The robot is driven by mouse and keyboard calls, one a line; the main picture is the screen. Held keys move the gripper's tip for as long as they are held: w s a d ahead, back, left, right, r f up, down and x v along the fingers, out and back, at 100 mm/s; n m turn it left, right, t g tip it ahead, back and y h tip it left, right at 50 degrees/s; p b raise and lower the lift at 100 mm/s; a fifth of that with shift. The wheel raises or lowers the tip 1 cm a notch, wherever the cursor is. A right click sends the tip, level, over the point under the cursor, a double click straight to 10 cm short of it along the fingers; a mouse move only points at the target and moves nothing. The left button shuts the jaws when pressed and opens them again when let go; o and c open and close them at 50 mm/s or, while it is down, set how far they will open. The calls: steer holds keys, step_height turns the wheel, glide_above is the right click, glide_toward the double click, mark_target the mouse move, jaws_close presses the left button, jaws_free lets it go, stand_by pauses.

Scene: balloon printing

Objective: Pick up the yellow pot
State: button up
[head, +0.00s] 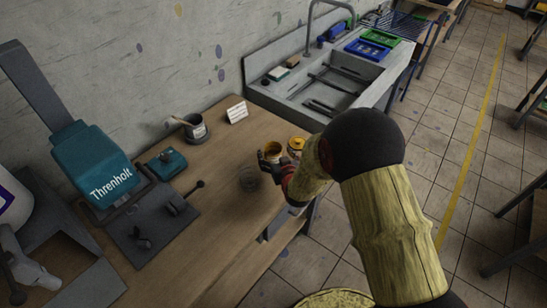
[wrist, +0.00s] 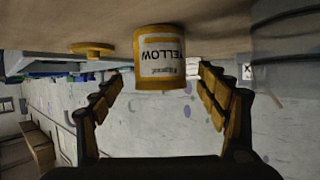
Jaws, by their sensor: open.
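Whether the fingers reach around the pot is unclear.
A yellow lid (head: 296,144) lies right of the pot. The Threnholt press (head: 95,170) is at left; a sink (head: 340,85) is behind.

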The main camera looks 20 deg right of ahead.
mark_target(271, 147)
steer(key=x, duration=0.3)
steer(key=shift+w+f, duration=0.1)
steer(key=shift+f, duration=0.15)
steer(key=shift+c, duration=1.2)
steer(key=shift+r, duration=0.1)
steer(key=c, duration=1.1)
